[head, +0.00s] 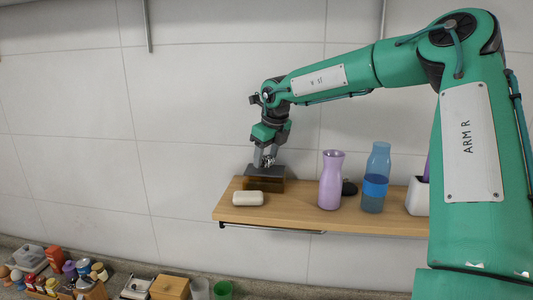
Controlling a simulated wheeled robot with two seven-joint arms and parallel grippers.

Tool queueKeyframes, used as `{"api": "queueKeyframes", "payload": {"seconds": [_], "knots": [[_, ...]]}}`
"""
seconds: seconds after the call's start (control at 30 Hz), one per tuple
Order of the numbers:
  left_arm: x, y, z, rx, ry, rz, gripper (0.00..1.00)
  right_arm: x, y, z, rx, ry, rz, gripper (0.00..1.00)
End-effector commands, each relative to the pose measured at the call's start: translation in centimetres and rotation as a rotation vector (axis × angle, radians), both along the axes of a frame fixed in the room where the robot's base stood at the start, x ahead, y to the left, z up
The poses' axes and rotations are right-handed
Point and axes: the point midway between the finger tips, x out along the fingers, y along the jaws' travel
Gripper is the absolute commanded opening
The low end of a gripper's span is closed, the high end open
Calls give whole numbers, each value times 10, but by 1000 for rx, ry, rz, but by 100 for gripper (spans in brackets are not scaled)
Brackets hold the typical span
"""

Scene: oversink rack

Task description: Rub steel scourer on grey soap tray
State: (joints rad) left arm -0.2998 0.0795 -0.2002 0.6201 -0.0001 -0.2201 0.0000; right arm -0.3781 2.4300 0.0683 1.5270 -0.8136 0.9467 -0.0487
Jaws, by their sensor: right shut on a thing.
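My right gripper (265,160) reaches down over the left part of the wooden shelf. It is shut on the small silvery steel scourer (269,160), which shows between its fingertips. Just below is a dark grey block-like thing (279,172) with a brown front, which looks like the grey soap tray. The scourer is at its top edge; I cannot tell whether they touch. The fingers hide part of both. My left gripper is not in view.
The wooden shelf (290,214) carries a white soap-like bar (248,198), a purple vase (330,180), a dark round thing (349,188), a blue bottle (375,180) and a white cup (417,197). Several small items crowd the counter at lower left.

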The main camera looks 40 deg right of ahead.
Motion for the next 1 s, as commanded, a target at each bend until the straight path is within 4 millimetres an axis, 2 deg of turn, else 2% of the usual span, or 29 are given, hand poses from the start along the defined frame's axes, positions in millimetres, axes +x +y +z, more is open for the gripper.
{"api": "queueKeyframes", "payload": {"seconds": [1.0], "knots": [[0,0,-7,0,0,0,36,0,0,-7,0,0,0,34]]}}
